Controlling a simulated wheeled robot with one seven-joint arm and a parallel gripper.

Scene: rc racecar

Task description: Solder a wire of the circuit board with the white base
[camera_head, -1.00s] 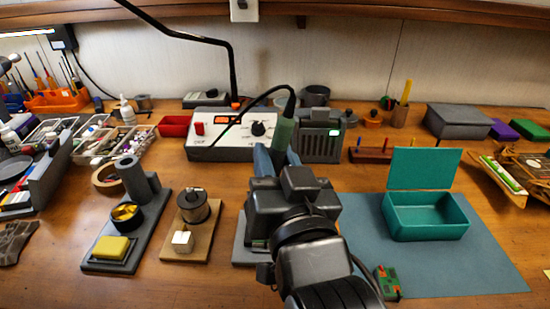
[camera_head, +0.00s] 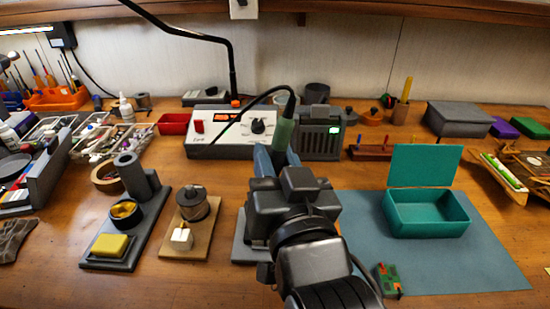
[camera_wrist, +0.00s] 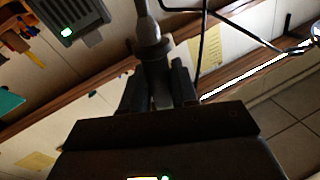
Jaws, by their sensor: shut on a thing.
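My gripper (camera_head: 276,158) is shut on the green-handled soldering iron (camera_head: 285,133), holding it upright above the bench. In the wrist view the iron's handle (camera_wrist: 151,40) runs between the dark fingers (camera_wrist: 158,88). Its tip is hidden behind my arm in the head view. A small green and orange circuit board (camera_head: 387,279) lies at the lower edge of the blue-grey mat, right of my arm. I cannot make out a white base under it. A grey plate (camera_head: 243,240) is mostly hidden behind my arm; I cannot tell what it bears.
The white soldering station (camera_head: 222,152) and a dark grey unit (camera_head: 318,142) stand behind my gripper. A solder spool (camera_head: 193,205) and white block (camera_head: 181,239) sit on a tan board to the left, beside a stand with a yellow sponge (camera_head: 109,245). An open teal box (camera_head: 427,222) stands on the mat.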

